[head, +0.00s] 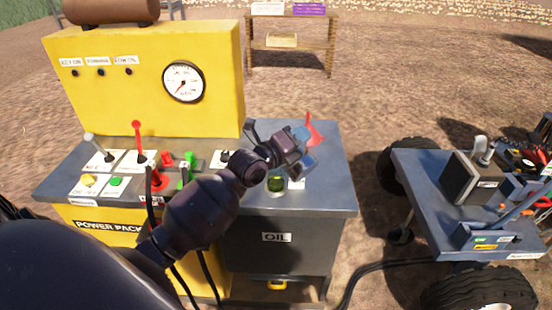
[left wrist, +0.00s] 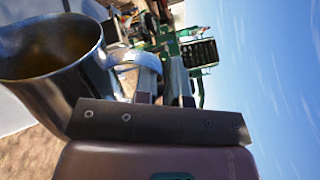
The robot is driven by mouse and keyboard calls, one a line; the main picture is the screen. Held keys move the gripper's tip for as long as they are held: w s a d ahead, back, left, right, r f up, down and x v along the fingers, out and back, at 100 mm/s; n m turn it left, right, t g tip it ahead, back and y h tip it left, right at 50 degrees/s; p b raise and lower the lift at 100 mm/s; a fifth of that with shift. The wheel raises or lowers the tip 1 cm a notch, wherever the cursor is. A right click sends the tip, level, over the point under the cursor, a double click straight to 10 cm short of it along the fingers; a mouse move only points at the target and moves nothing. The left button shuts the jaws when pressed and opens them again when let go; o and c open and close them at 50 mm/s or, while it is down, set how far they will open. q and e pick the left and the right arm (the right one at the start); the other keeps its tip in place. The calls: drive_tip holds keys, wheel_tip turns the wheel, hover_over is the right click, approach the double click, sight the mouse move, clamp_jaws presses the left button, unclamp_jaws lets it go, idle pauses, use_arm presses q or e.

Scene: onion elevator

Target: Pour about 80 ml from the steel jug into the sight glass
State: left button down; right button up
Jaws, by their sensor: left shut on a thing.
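The steel jug (left wrist: 68,85) fills the upper left of the left wrist view, its mouth showing a brownish inside. My left gripper (left wrist: 160,82) is shut on the jug's handle (left wrist: 128,60). In the head view my left gripper (head: 297,152) is above the grey bench top, and the jug is hard to make out there. A small glass with yellow-green content (head: 276,184), seemingly the sight glass, stands on the bench just below the gripper, partly covered by it. I cannot tell whether any liquid is flowing. My right gripper is not in view.
A red pointed thing (head: 314,130) shows just behind the gripper. The yellow power pack (head: 140,100) with its gauge (head: 184,82) and several levers stands to the left. A wheeled trolley (head: 425,190) with tools is at the right. The bench (head: 325,200) is clear right of the glass.

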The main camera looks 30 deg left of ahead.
use_arm(q)
drive_tip(key=shift+w+a+r+n, duration=0.1)
drive_tip(key=shift+a+r+n, duration=0.2)
drive_tip(key=shift+r+n, duration=0.1)
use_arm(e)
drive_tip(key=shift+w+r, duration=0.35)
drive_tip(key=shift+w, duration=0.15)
use_arm(q)
drive_tip(key=shift+a+r, duration=0.1)
drive_tip(key=shift+a, duration=0.05)
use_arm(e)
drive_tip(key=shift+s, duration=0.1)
use_arm(q)
drive_tip(key=shift+n, duration=0.3)
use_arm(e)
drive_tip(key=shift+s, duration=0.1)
use_arm(q)
drive_tip(key=shift+a, duration=0.15)
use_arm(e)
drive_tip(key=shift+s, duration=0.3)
use_arm(q)
drive_tip(key=shift+r+p, duration=0.1)
drive_tip(key=shift+p, duration=0.2)
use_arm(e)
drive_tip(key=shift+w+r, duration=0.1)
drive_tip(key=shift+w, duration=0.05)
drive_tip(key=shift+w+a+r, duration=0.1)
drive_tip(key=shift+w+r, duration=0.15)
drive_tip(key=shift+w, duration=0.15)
